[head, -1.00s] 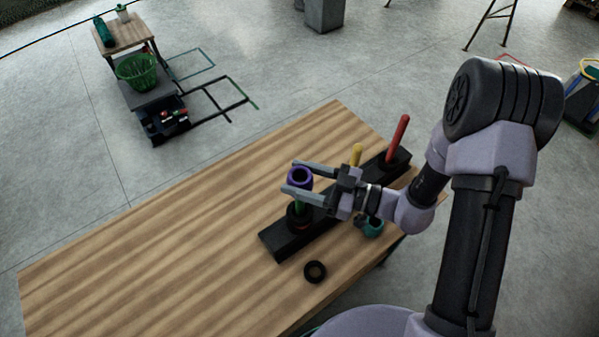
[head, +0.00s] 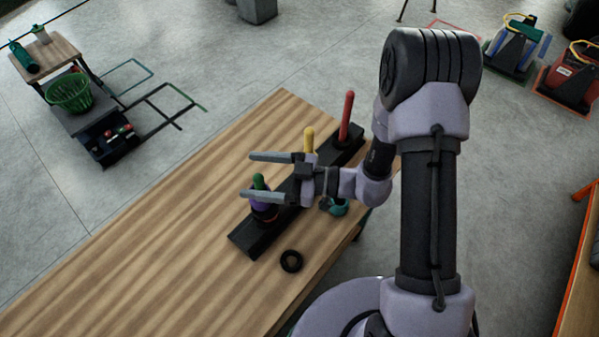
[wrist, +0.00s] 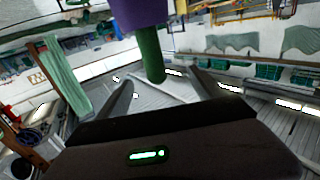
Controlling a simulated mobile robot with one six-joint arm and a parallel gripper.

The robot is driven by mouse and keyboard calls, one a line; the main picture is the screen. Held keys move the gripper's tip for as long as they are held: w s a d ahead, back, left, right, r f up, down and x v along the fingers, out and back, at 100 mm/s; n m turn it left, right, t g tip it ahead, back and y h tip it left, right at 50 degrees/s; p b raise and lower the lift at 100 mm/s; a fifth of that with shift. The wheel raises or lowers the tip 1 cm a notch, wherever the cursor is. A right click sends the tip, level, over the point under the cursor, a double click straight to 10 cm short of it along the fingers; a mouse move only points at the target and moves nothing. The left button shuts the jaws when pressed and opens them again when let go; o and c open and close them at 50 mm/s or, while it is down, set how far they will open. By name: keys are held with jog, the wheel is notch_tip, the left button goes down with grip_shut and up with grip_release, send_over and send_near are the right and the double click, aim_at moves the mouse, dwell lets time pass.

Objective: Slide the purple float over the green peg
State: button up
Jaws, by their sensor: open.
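The purple float (head: 261,204) sits low around the green peg (head: 258,181), whose rounded top stands out above it. A darker reddish-brown ring shows just under the float. The peg rises from the near end of a long black base (head: 243,238). My gripper (head: 248,175) is open and empty, its two fingers apart at the height of the peg's top, the nearer one crossing in front of the float. In the wrist view the green peg (wrist: 151,55) and the purple float (wrist: 138,12) show beyond the spread fingers.
A yellow peg (head: 309,140) and a red peg (head: 347,115) stand on the same base. A black ring (head: 291,261) lies on the wooden table (head: 170,240), beside a teal object (head: 338,207) near the edge. The table's left side is clear.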

jog(key=s+d+p, duration=0.2)
jog(key=d, duration=1.5)
jog(key=s+a+r+n+g+h+b, duration=0.15)
jog(key=s+n+h+b, duration=0.35)
jog(key=n, duration=1)
jog(key=s+r+n+g+h+b, duration=0.2)
jog(key=s+n+h, duration=0.3)
jog(key=n, duration=1.1)
jog(key=d+r+n+t+h+b, duration=0.1)
jog(key=n+t+h, duration=0.1)
jog(key=n, duration=0.4)
jog(key=d+r+n+t+h+b, duration=0.1)
jog(key=n+t+h+b, duration=0.1)
jog(key=n, duration=0.5)
jog(key=d+r+n+t+h+b, duration=0.1)
jog(key=r+n+t+h, duration=0.1)
jog(key=n, duration=0.4)
jog(key=shift+s+d+n+t, duration=0.2)
jog(key=shift+d+n+t, duration=0.2)
jog(key=shift+t, duration=0.35)
